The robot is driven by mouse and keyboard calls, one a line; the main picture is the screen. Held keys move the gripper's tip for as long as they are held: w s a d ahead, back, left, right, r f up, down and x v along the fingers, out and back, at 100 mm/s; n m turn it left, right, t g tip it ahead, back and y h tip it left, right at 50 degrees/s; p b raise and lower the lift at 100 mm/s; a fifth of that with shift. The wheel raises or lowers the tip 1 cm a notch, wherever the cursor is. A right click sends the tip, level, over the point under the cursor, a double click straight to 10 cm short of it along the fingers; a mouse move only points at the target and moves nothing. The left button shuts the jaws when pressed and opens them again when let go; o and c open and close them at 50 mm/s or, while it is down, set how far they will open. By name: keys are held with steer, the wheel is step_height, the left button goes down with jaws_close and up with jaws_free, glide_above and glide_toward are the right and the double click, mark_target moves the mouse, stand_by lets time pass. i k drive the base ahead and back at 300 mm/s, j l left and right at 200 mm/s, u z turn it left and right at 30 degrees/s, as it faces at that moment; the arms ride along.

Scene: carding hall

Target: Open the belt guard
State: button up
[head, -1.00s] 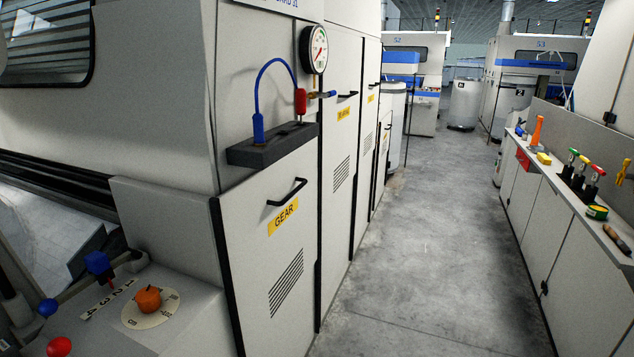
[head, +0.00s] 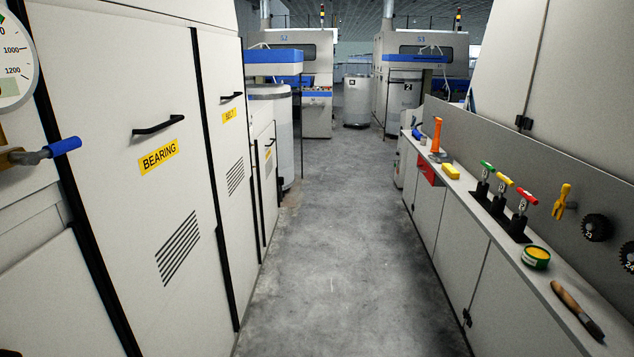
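The belt guard (head: 230,160) is a tall narrow white door on the left, just beyond the bearing door. It carries a yellow label (head: 229,116) that seems to read BELT, a black handle (head: 231,96) near its top and a slotted vent. It looks closed. My gripper is not in the head view.
The bearing door (head: 150,200) stands nearer on the left, closed, with a gauge (head: 12,62) and a blue-handled valve (head: 62,147) beside it. A bench (head: 500,240) with tools runs along the right. The grey floor aisle (head: 325,250) between is clear.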

mark_target(220, 54)
steer(key=i+l, duration=0.1)
steer(key=i, duration=1.8)
